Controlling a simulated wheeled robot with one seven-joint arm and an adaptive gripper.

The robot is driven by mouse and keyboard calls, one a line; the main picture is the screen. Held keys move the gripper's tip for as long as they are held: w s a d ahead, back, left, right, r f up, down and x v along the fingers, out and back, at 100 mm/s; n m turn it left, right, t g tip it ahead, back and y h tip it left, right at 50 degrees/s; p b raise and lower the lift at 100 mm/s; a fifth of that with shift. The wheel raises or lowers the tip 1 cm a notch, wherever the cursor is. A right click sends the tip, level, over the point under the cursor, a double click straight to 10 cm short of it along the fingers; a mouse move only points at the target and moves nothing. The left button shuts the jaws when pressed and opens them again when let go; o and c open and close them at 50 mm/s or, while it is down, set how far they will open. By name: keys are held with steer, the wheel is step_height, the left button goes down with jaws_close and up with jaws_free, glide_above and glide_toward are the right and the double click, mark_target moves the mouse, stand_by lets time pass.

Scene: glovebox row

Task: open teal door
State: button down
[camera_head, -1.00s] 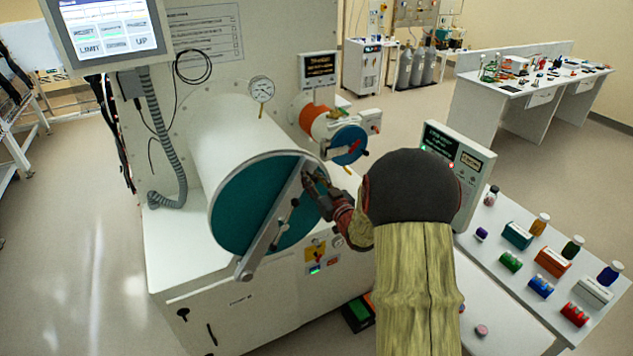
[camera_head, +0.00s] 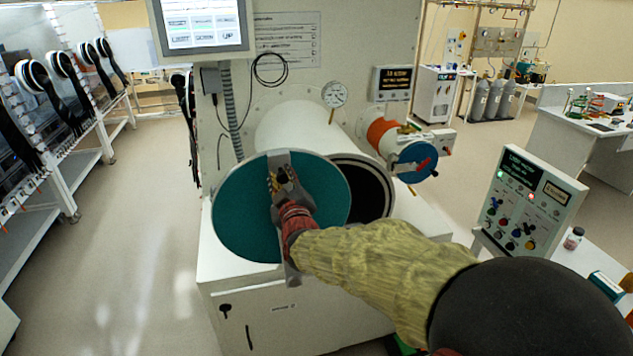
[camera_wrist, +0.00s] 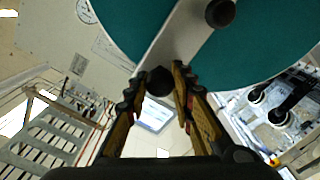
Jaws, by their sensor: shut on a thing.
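The teal door (camera_head: 238,215) is a round disc swung out to the left of the white cylindrical chamber (camera_head: 295,125). The dark chamber opening (camera_head: 372,188) shows to the right of the door. A grey bar (camera_head: 292,272) runs across the door's face. My gripper (camera_head: 283,182) is at the upper part of the bar, in front of the door. In the wrist view, the fingers of my gripper (camera_wrist: 157,80) are closed around a black knob (camera_wrist: 158,82) at the end of the bar. The teal door (camera_wrist: 130,22) fills the top there. My arm hides part of the bar.
A smaller port with a blue cap (camera_head: 415,165) and orange ring sits to the right of the opening. A pressure gauge (camera_head: 334,94) stands above the chamber. A control box (camera_head: 528,208) is at the right. Floor (camera_head: 130,220) is clear at the left.

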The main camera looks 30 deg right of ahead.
steer(key=w+a+f+n+p, duration=0.2)
steer(key=a+f+n, duration=0.1)
steer(key=a, duration=0.7)
steer(key=w+a+f+n+p, duration=0.2)
steer(key=w+a+f+n, duration=0.1)
steer(key=a, duration=0.8)
steer(key=w+a+f+n, duration=0.2)
steer(key=a+f, duration=0.6)
steer(key=w+a+f+n, duration=0.2)
steer(key=a+f+n, duration=0.1)
steer(key=a+f, duration=0.5)
steer(key=shift+f+n, duration=0.25)
steer(key=shift+n, duration=0.05)
steer(key=shift+p, duration=0.3)
steer(key=c, duration=1.5)
jaws_free()
steer(key=shift+d+f, duration=0.1)
steer(key=shift+s, duration=0.1)
